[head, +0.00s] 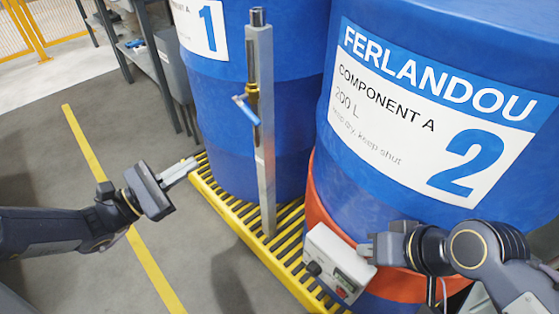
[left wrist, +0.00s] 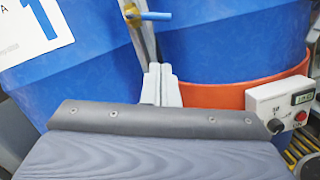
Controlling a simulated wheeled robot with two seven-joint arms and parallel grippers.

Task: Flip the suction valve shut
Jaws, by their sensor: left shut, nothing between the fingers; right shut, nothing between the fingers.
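The suction valve has a brass body (head: 253,92) on a grey upright post (head: 266,180) in front of the blue drums. Its blue lever (head: 247,110) sticks out across the pipe line, slanting in the head view. In the left wrist view the lever (left wrist: 158,16) lies about level at the top, beyond the fingertips. My left gripper (head: 194,164) is shut and empty, left of the post and below the lever, apart from both. Its shut fingers also show in the left wrist view (left wrist: 160,70). My right gripper (head: 364,249) is shut beside a control box (head: 338,264); whether they touch I cannot tell.
Blue drum 1 (head: 222,110) and blue drum 2 (head: 340,130), which has an orange band around its lower part, stand close behind the post. A yellow slatted platform (head: 255,240) lies beneath. Grey shelving (head: 150,55) stands at the upper left. The floor at left is clear.

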